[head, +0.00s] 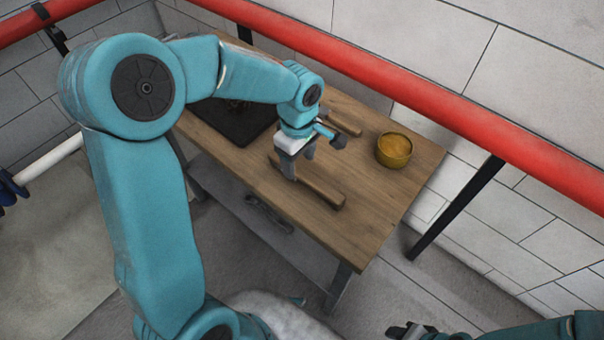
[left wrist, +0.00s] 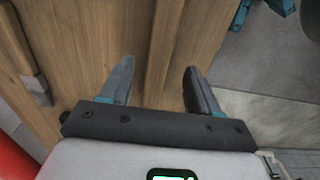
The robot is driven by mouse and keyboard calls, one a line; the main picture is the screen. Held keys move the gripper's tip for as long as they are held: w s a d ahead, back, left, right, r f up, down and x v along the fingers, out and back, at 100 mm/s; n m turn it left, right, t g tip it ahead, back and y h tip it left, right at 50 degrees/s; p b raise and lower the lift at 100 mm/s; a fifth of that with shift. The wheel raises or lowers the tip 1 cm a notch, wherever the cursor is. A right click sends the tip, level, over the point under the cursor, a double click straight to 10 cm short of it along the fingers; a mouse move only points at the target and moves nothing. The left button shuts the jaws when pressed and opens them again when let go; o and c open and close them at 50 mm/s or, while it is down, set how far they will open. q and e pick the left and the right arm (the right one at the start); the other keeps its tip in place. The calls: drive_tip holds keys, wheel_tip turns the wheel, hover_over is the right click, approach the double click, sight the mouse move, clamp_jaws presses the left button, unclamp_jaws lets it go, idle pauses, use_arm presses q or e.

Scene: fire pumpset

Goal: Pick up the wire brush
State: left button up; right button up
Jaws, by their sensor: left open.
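A long wooden piece that looks like the wire brush (head: 322,190) lies on the wooden workbench (head: 350,225), near its front edge. Its bristles do not show clearly. My left gripper (head: 299,172) points down over its left half and hides part of it. In the left wrist view the brush (left wrist: 164,45) runs as a wooden strip between the two fingers of my left gripper (left wrist: 158,75), which is open and empty. I cannot tell how far the fingertips are above the bench. My right gripper (head: 410,331) shows at the bottom edge, away from the bench; its jaws are unclear.
A second wooden-handled tool (head: 343,123) lies behind the gripper. A yellow-brown bowl (head: 394,149) stands at the bench's right end. A dark flat tray (head: 235,122) lies at the left, partly behind my arm. A red pipe (head: 420,93) runs behind the bench.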

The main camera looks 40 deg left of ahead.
sight(299, 170)
use_arm(q)
wheel_tip(299, 170, down, 5)
drive_tip(key=shift+w+a+r, duration=0.1)
drive_tip(key=c, duration=1.1)
wheel_tip(299, 170, up, 20)
drive_tip(key=shift+r+p, duration=0.1)
drive_tip(key=shift+p, duration=0.75)
